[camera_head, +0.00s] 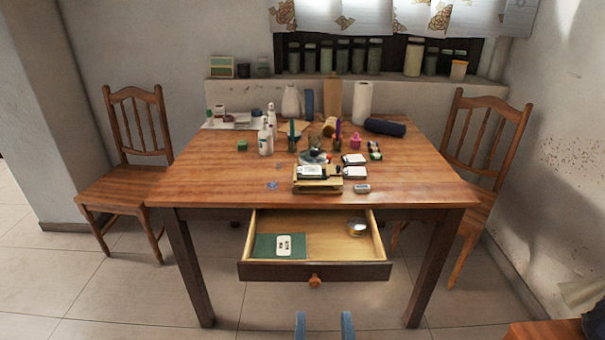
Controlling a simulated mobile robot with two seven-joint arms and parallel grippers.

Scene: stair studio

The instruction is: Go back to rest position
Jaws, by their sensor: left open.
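My left gripper (324,316) shows at the bottom edge of the head view, its two blue fingers apart with nothing between them. It appears in front of and below the open drawer (315,272) of the wooden table (225,178). The fingers look clear of the drawer and its round knob. The rest of the left arm is out of the picture. I cannot make out my right gripper.
The drawer holds a green item (262,247) with a white piece on it and a round tin (357,228). Bottles, a roll and small items crowd the tabletop. Chairs stand left (128,185) and right (487,195). The tiled floor in front is open.

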